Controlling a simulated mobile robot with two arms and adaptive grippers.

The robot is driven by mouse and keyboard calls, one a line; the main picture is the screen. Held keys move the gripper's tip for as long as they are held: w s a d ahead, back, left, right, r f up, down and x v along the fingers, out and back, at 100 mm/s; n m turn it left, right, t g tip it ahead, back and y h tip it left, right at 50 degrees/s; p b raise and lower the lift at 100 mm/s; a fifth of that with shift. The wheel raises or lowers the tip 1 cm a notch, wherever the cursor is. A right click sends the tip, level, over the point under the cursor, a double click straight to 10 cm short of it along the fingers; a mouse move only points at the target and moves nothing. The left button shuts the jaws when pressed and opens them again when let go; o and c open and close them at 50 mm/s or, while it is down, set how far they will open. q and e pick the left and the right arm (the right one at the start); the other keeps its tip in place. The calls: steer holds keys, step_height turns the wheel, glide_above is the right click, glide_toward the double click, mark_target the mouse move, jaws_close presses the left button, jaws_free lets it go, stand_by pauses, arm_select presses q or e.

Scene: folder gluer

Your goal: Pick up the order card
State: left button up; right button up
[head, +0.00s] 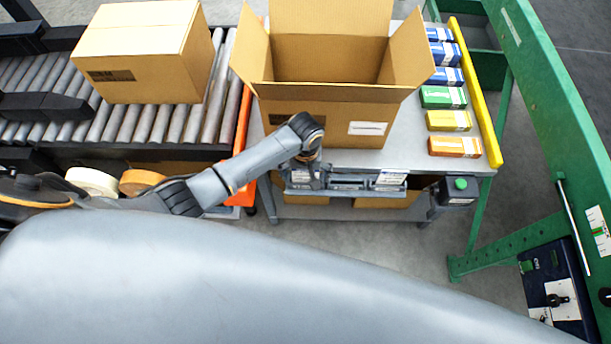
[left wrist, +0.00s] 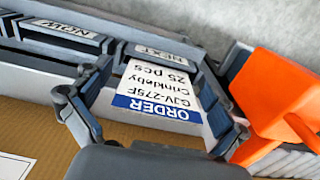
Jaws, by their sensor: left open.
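The order card (left wrist: 160,90), white with a blue ORDER band, lies in the slot marked NEXT (left wrist: 165,53) in the left wrist view. It reads upside down there. My left gripper (left wrist: 152,118) is open, with one dark finger on each side of the card and not closed on it. In the head view my left gripper (head: 304,174) is at the left end of the grey card rail (head: 350,187) on the table's front edge and hides the card there. My right gripper is not in view.
An open carton (head: 325,115) stands on the table just behind the rail. Several coloured small boxes (head: 446,97) line the table's right side. A closed carton (head: 145,55) sits on the roller conveyor (head: 160,120). An orange part (left wrist: 275,95) is close beside the gripper's right finger.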

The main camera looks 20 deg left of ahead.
arm_select(q)
steer(key=shift+c, duration=0.2)
steer(key=c, duration=0.8)
steer(key=shift+r, duration=0.1)
